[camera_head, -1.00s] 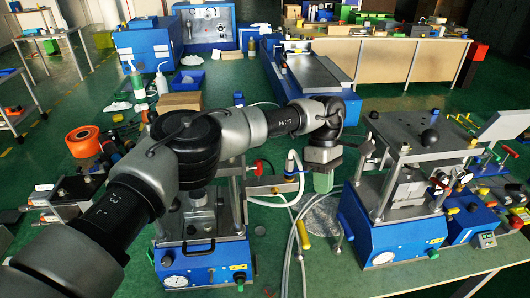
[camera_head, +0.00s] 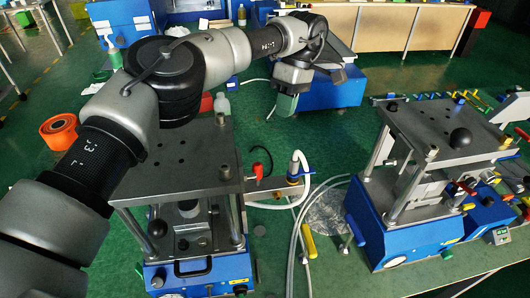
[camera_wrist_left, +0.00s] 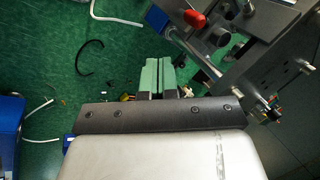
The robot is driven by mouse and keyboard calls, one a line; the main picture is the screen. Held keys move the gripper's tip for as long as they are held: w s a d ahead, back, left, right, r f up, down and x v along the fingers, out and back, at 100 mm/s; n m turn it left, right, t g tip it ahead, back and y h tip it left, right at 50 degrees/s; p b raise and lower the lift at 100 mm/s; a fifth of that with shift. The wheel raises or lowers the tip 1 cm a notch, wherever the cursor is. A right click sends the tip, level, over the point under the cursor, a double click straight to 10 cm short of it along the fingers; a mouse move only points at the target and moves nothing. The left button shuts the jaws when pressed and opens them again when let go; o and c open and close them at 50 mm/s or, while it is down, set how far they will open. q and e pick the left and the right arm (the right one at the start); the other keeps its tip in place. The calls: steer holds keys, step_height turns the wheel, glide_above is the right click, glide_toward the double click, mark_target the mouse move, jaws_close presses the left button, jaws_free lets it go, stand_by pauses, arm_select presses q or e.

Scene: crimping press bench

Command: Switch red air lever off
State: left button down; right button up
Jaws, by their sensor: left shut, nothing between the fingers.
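The red air lever (camera_head: 258,171) is on the valve fitting at the right side of the left press (camera_head: 190,165). Its red handle sticks up by the brass and blue hose fitting (camera_head: 294,171). A red handle, likely the same lever (camera_wrist_left: 196,21), shows at the top of the left wrist view beside a metal cylinder. My left gripper (camera_head: 285,106) has green fingers, is shut and empty, and hangs beyond the lever, apart from it. Its closed fingers also show in the left wrist view (camera_wrist_left: 162,76). My right gripper is not in view.
A second press (camera_head: 445,135) on a blue base stands at the right. White hoses (camera_head: 310,190) and a yellow-handled tool (camera_head: 309,245) lie between the presses. An orange spool (camera_head: 59,132) is at the left. Green floor is open behind the lever.

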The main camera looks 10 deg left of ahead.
mark_target(258, 175)
arm_select(q)
steer(key=s+a+f+p, duration=0.3)
steer(key=s+f+p, duration=0.4)
steer(key=f, duration=0.2)
steer(key=shift+f, duration=0.25)
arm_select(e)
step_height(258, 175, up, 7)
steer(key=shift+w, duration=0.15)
arm_select(q)
steer(key=shift+w, duration=0.1)
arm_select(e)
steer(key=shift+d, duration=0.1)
arm_select(q)
steer(key=shift+s+d+b, duration=0.1)
steer(key=shift+s+b, duration=0.2)
steer(key=shift+b, duration=0.05)
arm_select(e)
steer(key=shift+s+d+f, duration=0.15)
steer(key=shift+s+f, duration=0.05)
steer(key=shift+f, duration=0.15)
